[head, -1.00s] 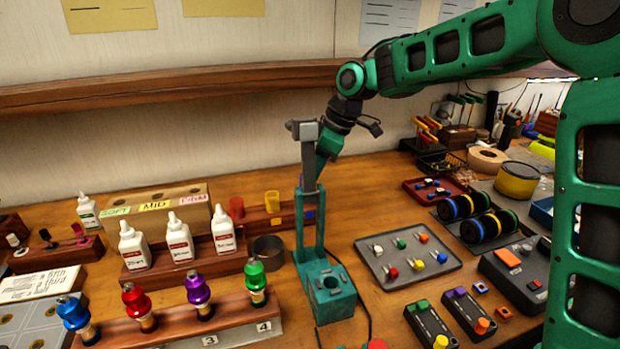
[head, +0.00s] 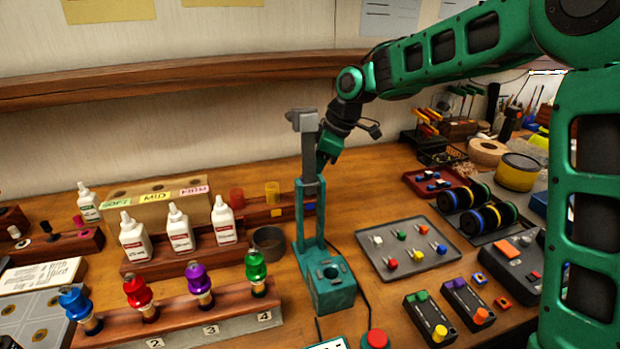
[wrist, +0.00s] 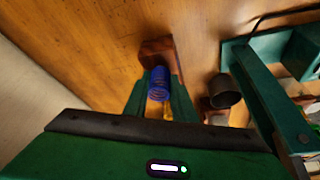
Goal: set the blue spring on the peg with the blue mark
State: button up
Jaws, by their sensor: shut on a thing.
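My gripper shows in the head view (head: 328,150) behind the grey-topped teal press, which hides its fingertips. In the wrist view its two green fingers are closed on the blue spring (wrist: 158,83). In the head view the rail (head: 255,221) runs behind the bottles and carries a red spring (head: 237,198) and a yellow spring (head: 272,192). The peg with the blue mark is not clearly visible.
The teal press (head: 330,285) stands in front of the gripper. A dark round cup (head: 269,243) and white bottles (head: 178,233) are to its left. A rack of coloured shock absorbers (head: 180,318) is at the front. A grey tray (head: 408,246) lies to the right.

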jog(key=shift+f, duration=0.3)
jog(key=o, duration=1.1)
jog(key=shift+r, duration=0.1)
jog(key=v, duration=1)
jog(key=shift+d+r, duration=0.2)
jog(key=shift+r, duration=0.05)
